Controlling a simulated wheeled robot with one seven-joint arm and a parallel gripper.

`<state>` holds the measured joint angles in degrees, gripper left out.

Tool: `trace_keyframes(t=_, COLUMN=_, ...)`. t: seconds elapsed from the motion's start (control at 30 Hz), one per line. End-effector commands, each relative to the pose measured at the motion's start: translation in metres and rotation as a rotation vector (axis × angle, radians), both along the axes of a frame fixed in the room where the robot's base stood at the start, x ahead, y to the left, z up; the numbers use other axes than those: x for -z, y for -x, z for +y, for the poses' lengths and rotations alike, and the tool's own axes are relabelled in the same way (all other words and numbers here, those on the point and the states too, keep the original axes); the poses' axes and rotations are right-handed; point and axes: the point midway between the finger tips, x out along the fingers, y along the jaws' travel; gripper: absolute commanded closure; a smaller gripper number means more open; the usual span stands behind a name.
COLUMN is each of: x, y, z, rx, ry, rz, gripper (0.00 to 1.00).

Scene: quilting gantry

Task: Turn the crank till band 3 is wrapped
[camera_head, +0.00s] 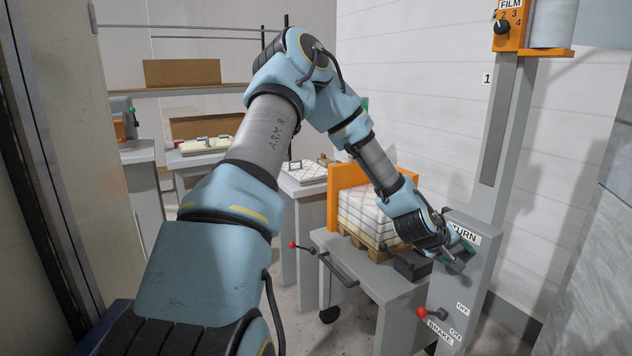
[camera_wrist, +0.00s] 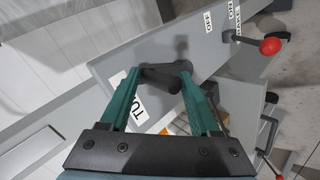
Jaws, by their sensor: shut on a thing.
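My gripper (camera_head: 457,250) is at the TURN panel of the grey post (camera_head: 470,285). In the wrist view its green fingers (camera_wrist: 160,85) are closed around the dark crank (camera_wrist: 165,72), just in front of the panel. The crank is mostly hidden by my gripper in the head view. A white stacked load (camera_head: 362,215) stands on a small wooden pallet, left of the post and partly behind my arm. The orange film carriage (camera_head: 510,38) is high on the column, with a dial and a pale film roll (camera_head: 553,22). A label "1" is beside the column; band 3 cannot be made out.
Another red-knobbed lever (camera_head: 293,244) sticks out left of the grey stand. Work tables stand at the back left.

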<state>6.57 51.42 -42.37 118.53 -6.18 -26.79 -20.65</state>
Motion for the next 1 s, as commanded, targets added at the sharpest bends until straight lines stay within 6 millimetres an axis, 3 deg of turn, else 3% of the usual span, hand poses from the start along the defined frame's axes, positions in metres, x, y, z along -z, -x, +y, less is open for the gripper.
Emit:
trace_keyframes(t=0.03, x=0.008, y=-0.001, z=0.004, rx=-0.011, ry=-0.007, rz=0.015, gripper=1.0)
trace_keyframes(t=0.53, x=0.009, y=0.0, z=0.004, rx=-0.011, ry=-0.007, rz=0.016, gripper=1.0)
trace_keyframes(t=1.0, x=0.021, y=0.02, z=-0.007, rx=0.0, ry=-0.01, rz=0.019, gripper=1.0)
